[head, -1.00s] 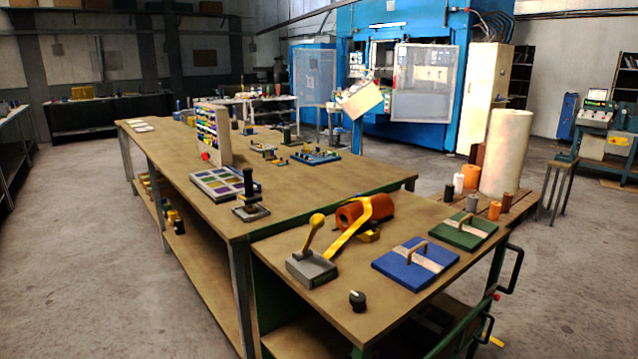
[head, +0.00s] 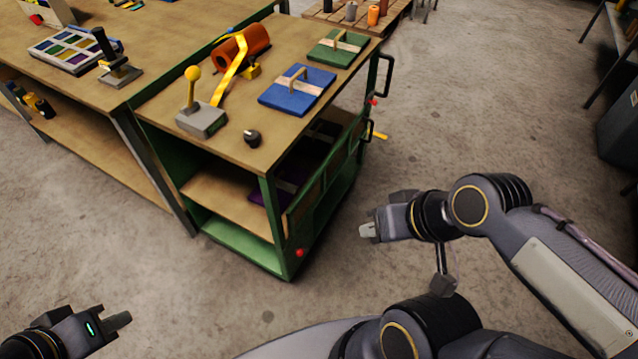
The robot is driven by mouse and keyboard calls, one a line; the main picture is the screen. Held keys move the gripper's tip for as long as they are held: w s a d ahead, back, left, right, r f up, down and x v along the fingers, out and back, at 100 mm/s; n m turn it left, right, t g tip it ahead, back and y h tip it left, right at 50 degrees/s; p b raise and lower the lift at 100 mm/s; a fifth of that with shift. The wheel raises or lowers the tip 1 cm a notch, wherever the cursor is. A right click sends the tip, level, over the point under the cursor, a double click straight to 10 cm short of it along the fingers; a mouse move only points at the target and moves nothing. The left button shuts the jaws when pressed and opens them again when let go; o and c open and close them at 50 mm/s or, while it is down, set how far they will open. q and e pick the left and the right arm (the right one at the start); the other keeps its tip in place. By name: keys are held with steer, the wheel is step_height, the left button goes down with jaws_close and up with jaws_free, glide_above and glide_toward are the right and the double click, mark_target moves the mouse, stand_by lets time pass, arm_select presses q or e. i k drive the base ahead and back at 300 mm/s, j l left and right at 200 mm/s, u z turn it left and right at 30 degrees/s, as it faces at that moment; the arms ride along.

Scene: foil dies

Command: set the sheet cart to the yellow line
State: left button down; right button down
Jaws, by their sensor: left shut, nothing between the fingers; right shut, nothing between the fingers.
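The sheet cart (head: 168,123) is a green-framed cart with a wooden top and lower shelves, standing against the end of the long bench. Black handles (head: 386,75) are on its right side, and a red knob (head: 299,253) is at its lower front corner. My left gripper (head: 120,320) is shut and empty at the lower left, well away from the cart.
On the cart top are a blue plate (head: 296,92), a green plate (head: 337,48), an orange roll (head: 243,45), a grey block with a yellow-knobbed lever (head: 201,117) and a black knob (head: 252,137). The concrete floor in front and to the right is clear.

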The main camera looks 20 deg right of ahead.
mark_target(205, 154)
steer(key=i+l, duration=0.2)
steer(key=l, duration=0.2)
steer(key=i+l, duration=0.2)
steer(key=l, duration=0.2)
steer(key=i+l, duration=0.2)
steer(key=l, duration=0.2)
steer(key=i+l, duration=0.2)
steer(key=l, duration=0.2)
steer(key=i+l, duration=0.2)
steer(key=l, duration=0.15)
steer(key=i+l, duration=0.2)
steer(key=l, duration=0.2)
steer(key=i+l, duration=0.2)
steer(key=l, duration=0.2)
